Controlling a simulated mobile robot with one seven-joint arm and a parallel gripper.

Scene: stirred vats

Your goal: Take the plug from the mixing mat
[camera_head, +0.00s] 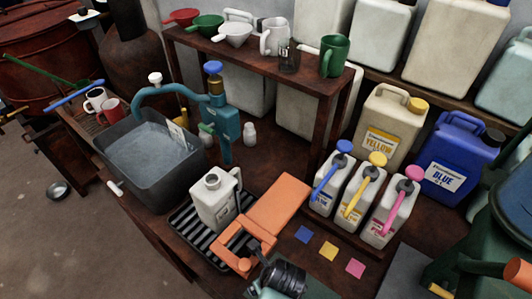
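I make out no separate plug on the black ribbed mat (183,224). A white jug (213,205) with a side handle and a round grey-white top stands upright on this mat; its lower front is partly hidden by orange parts. My gripper (243,240) seems to be the angular orange part just in front of the jug, near my black wrist at the bottom edge. Its fingers are hard to make out, and I cannot tell whether it touches the jug. A wide orange piece right of the jug hides the bench there.
A grey water basin (150,155) and blue pump (222,120) stand at left and behind. Three pump bottles (357,195), yellow and blue canisters (455,160) stand at right. Coloured squares (329,250) lie in front of the bottles. A shelf (255,65) holds cups.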

